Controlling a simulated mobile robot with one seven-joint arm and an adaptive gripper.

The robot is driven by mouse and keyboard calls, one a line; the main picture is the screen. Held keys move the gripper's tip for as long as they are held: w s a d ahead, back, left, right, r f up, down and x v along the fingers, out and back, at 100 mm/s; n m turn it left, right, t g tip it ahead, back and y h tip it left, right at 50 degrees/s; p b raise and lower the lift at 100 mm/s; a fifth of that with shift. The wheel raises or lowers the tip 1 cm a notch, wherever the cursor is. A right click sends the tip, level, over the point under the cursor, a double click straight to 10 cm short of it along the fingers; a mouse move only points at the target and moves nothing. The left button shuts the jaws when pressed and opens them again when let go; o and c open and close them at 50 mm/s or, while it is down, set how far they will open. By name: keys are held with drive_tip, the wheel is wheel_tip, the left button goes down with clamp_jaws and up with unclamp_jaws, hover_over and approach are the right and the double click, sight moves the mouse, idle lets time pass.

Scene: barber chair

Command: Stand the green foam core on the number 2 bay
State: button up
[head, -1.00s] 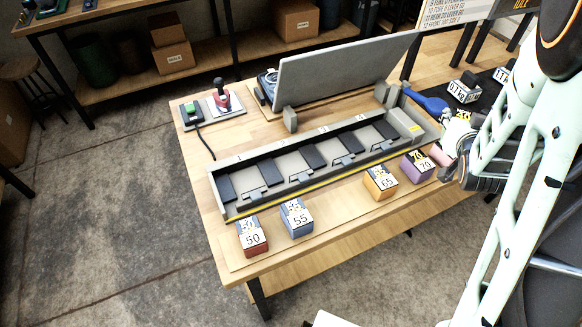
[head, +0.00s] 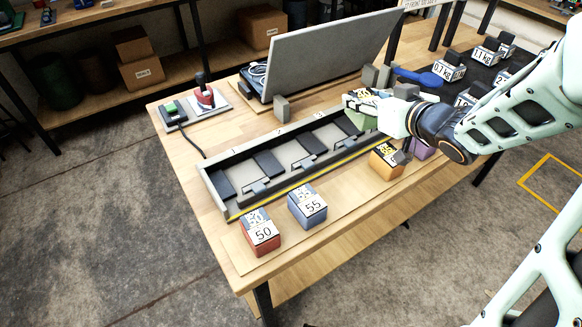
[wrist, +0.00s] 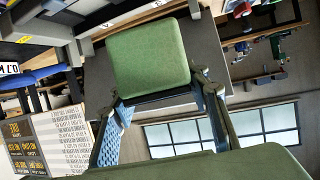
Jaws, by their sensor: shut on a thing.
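The green foam core (head: 357,119) is held in my gripper (head: 366,104), above the right part of the long grey tray, and is partly hidden by it. In the wrist view, the green core (wrist: 148,55) sits between the two fingertips of my gripper (wrist: 160,90), which is shut on it. The tray (head: 230,208) has numbered bays along its length, with dark pads and light plates. The number 2 bay (head: 290,152) is left of the held core and empty. The bays at the right end are hidden behind my gripper.
In front of the tray stand a red block marked 50 (head: 261,235), a blue block marked 55 (head: 308,207), an orange block (head: 386,163) and a purple block (head: 421,150). A tilted grey panel (head: 330,60) rises behind the tray.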

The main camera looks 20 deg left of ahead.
drive_tip(key=s+a+f+n+g+y+b, duration=0.2)
drive_tip(key=s+a, duration=0.1)
drive_tip(key=b, duration=0.7)
hover_over(281, 136)
drive_tip(key=s+d, duration=0.3)
drive_tip(key=d, duration=0.1)
wheel_tip(281, 136, down, 9)
drive_tip(key=shift+w+f, duration=0.1)
drive_tip(key=shift+w, duration=0.05)
drive_tip(key=shift+a+f+b, duration=0.25)
drive_tip(key=shift+b, duration=0.15)
drive_tip(key=shift+a+f+b, duration=0.15)
drive_tip(key=shift+f+b, duration=0.5)
drive_tip(key=shift+f, duration=1)
drive_tip(key=shift+f, duration=0.2)
drive_tip(key=o, duration=1.3)
drive_tip(key=shift+c, duration=0.2)
drive_tip(key=shift+o, duration=0.2)
